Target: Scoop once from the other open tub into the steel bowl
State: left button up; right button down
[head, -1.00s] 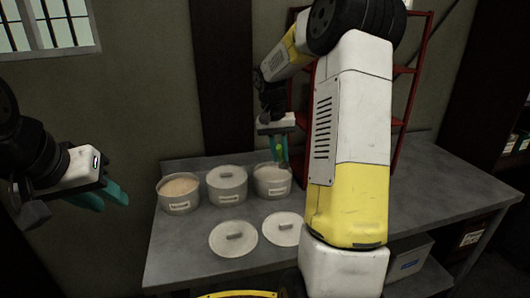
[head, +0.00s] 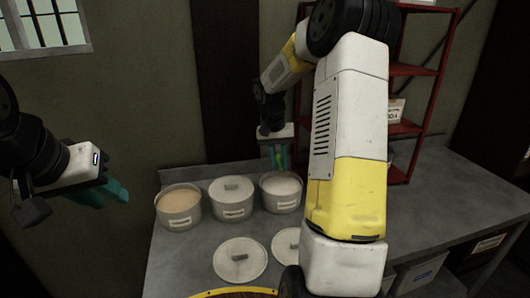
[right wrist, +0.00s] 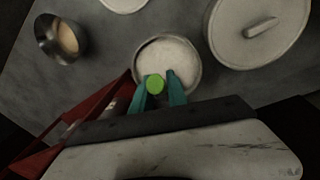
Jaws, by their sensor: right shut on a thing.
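In the head view, an open tub with tan contents (head: 178,205) stands at the left and an open tub with white contents (head: 281,194) at the right. My right gripper (head: 277,158) is above the white tub, shut on a green-handled tool, probably the scoop. In the right wrist view, the green handle end (right wrist: 155,85) sits between the teal fingers, over the white tub (right wrist: 167,63). The scoop's head is hidden. The steel bowl (right wrist: 62,37), with something tan inside, shows there too; I cannot see it in the head view. My left gripper (head: 105,193) hangs left of the table, empty.
A lidded tub (head: 231,199) stands between the open tubs. Two loose lids, one at the front (head: 240,259) and one beside it (head: 286,244), lie on the grey table. A red shelf (head: 412,100) rises behind my right arm. The table's right part looks clear.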

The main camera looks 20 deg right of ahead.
notch_tip(320, 180, down, 6)
dwell(0.5)
jog(key=shift+f, duration=0.1)
dwell(0.5)
jog(key=shift+r, duration=5.25)
